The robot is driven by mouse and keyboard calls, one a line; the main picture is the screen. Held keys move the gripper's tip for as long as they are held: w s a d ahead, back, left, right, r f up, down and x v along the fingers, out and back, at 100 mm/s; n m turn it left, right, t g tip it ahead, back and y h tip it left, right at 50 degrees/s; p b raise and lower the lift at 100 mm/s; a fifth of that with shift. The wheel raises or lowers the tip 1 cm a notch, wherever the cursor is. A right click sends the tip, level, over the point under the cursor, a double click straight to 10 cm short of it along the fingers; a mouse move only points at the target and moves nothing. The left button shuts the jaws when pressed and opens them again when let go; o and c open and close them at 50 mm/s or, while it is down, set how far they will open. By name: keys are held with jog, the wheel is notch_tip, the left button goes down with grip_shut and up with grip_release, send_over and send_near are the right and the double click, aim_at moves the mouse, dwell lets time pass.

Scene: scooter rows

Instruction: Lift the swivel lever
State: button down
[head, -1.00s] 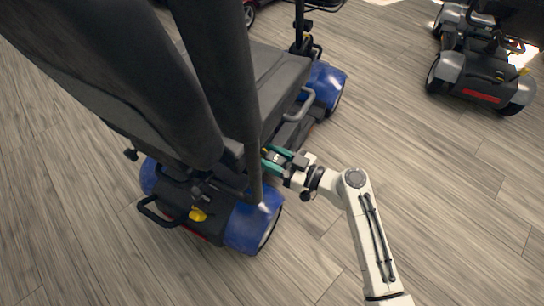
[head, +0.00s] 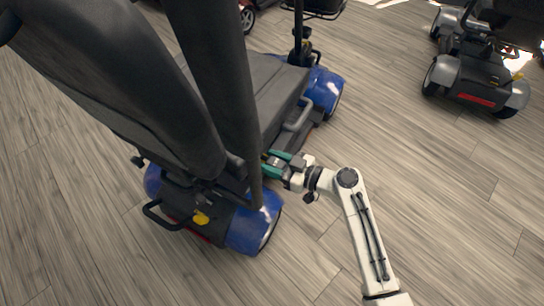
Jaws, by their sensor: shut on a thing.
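The blue scooter (head: 324,92) stands left of centre with its black seat (head: 277,82) above the blue body. My gripper (head: 268,165), with green fingers, reaches in from the right at the seat's near side, low beside the dark armrest post. It is shut on the swivel lever (head: 264,156), of which only a small bit shows at the fingertips. The fingers and the post hide the rest of the lever, so its tilt cannot be told.
The seat's backrest and armrests (head: 215,70) rise close to the camera at the upper left. A grey scooter (head: 478,80) stands at the upper right. The wooden floor (head: 440,200) at right is clear.

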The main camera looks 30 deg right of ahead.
jog(key=shift+a+r+g+h+p, duration=0.1)
jog(key=shift+r+g+h+p, duration=0.55)
jog(key=shift+p, duration=1.55)
jog(key=shift+r+g+p, duration=0.1)
jog(key=shift+g+p, duration=0.25)
jog(key=shift+p, duration=0.4)
jog(key=shift+f, duration=0.2)
jog(key=c, duration=1)
grip_release()
jog(key=o, duration=0.3)
jog(key=shift+r, duration=0.1)
jog(key=p+v, duration=0.2)
jog(key=v, duration=0.9)
